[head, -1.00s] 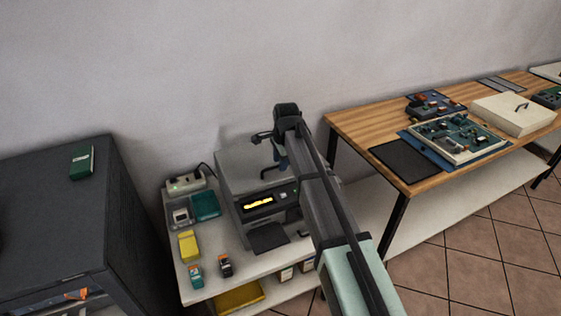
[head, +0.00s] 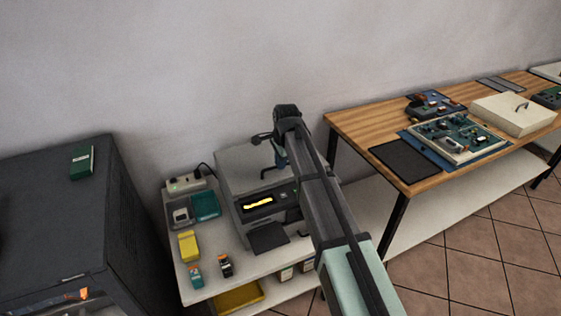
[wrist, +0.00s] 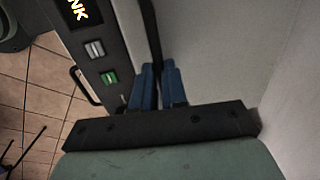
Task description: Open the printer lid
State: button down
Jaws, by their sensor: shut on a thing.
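The printer (head: 243,213) is a grey box on the low white table in the head view, with a lit yellow display on its front. Its grey lid (head: 240,160) looks flat and closed, and fills the right of the wrist view (wrist: 215,50). A dark handle (head: 266,172) shows near the lid's front edge. My gripper (head: 281,165) reaches down to this front edge. In the wrist view its blue fingers (wrist: 159,74) are close together by the dark gap between front panel and lid. They are shut on what seems to be the lid handle; the gripped part is mostly hidden.
A dark cabinet (head: 50,215) stands at left with a green box (head: 82,162) on top. Left of the printer lie a power strip (head: 186,183), a teal box (head: 205,205) and a yellow box (head: 188,246). A wooden workbench (head: 360,122) stands at right. My arm covers the printer's right side.

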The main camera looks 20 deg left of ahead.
dwell(0.3)
jog(key=shift+w+a+r, duration=0.15)
jog(key=shift+r, duration=0.35)
jog(key=w+a+r+g+h, duration=0.3)
jog(key=w+a+r, duration=1.1)
jog(key=a+r, duration=0.1)
jog(key=shift+w+r, duration=0.25)
jog(key=shift+w, duration=0.15)
